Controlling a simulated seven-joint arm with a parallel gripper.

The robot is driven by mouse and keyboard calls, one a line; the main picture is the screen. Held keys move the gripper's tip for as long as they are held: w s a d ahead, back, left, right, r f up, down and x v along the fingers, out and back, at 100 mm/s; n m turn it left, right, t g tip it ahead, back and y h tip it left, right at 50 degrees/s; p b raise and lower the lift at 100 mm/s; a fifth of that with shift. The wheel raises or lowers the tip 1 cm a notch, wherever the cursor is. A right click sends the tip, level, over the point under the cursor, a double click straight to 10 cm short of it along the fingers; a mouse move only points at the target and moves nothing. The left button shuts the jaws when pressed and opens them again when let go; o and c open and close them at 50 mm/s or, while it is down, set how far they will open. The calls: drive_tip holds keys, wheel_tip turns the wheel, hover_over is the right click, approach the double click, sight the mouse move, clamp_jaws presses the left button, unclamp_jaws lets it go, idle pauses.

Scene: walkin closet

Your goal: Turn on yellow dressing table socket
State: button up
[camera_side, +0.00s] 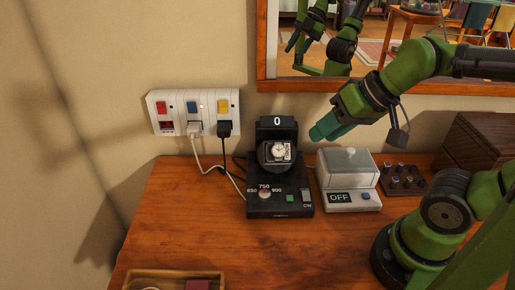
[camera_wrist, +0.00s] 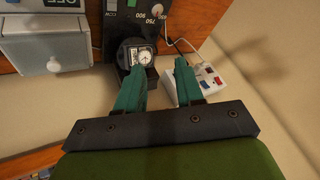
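A white socket strip (camera_side: 153,103) is fixed to the wall at left, with red (camera_side: 160,107), blue (camera_side: 192,107) and yellow (camera_side: 223,106) switches side by side. The yellow switch is the rightmost, above a socket holding a black plug (camera_side: 224,128). My gripper (camera_side: 322,131) is in the air right of the strip, above the dressing table and clear of the switches. In the wrist view its teal fingers (camera_wrist: 160,68) are apart with nothing gripped. The strip (camera_wrist: 196,92) shows there beyond the right finger, which hides part of it; I cannot make out the yellow switch.
A black watch winder (camera_side: 265,205) showing "0" stands below and right of the strip. A grey-lidded box (camera_side: 347,168) with an "OFF" display is beside it. White (camera_side: 203,160) and black cables hang from the strip. A mirror frame (camera_side: 290,86) is above.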

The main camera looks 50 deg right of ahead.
drive_tip(key=w, duration=0.1)
drive_tip(key=w+a+n+g, duration=0.1)
drive_tip(key=w, duration=0.1)
drive_tip(key=w+a+n, duration=0.1)
drive_tip(key=w, duration=0.1)
drive_tip(key=shift+a+r, duration=0.15)
drive_tip(key=shift+r, duration=0.1)
clamp_jaws()
drive_tip(key=w+a+r+n+g+h, duration=0.1)
drive_tip(key=w+a+r+n+h, duration=0.1)
drive_tip(key=w+n, duration=0.3)
drive_tip(key=w+a+r+n+g+h, duration=0.2)
drive_tip(key=w+a+n, duration=0.2)
drive_tip(key=w, duration=0.9)
drive_tip(key=shift+w+n+h, duration=0.15)
drive_tip(key=shift+n+h, duration=0.25)
drive_tip(key=shift+n, duration=0.5)
